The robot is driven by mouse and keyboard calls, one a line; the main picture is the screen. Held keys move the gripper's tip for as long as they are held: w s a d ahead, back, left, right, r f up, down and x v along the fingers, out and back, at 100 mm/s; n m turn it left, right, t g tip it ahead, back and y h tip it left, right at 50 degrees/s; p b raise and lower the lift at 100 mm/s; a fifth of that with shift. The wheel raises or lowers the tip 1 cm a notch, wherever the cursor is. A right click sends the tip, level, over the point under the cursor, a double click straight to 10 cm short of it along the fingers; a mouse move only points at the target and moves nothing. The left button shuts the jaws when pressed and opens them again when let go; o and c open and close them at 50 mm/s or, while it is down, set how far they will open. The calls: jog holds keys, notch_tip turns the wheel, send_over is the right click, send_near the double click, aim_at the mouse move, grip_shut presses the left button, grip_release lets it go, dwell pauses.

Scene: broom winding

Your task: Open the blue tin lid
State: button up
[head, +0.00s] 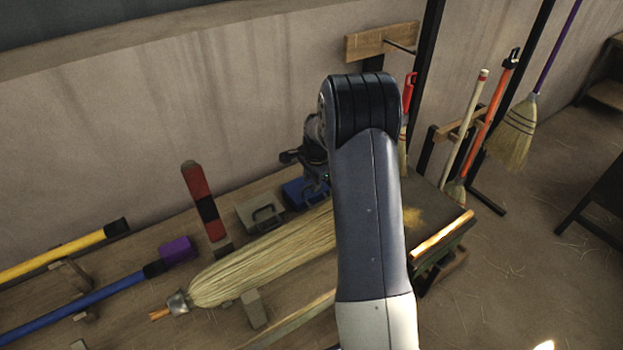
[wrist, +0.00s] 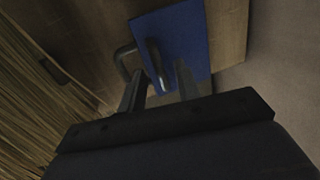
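The blue tin (head: 298,194) sits on the bench near the wall, partly hidden behind my arm in the head view. In the wrist view its flat blue lid (wrist: 188,38) fills the upper middle, with a dark grey loop handle (wrist: 124,56) on it. My gripper (wrist: 160,88) is close to the lid at the handle. Its two fingers are apart, and part of the handle shows between them. I cannot tell whether a finger touches the handle. In the head view my gripper (head: 298,158) is just above the tin, mostly hidden by my arm.
A grey tin (head: 258,214) with a handle stands left of the blue one. A large straw broom head (head: 262,262) lies in front of both. The wall (head: 130,120) is close behind.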

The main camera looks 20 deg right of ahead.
jog(key=shift+c, duration=0.2)
grip_shut()
dwell(0.5)
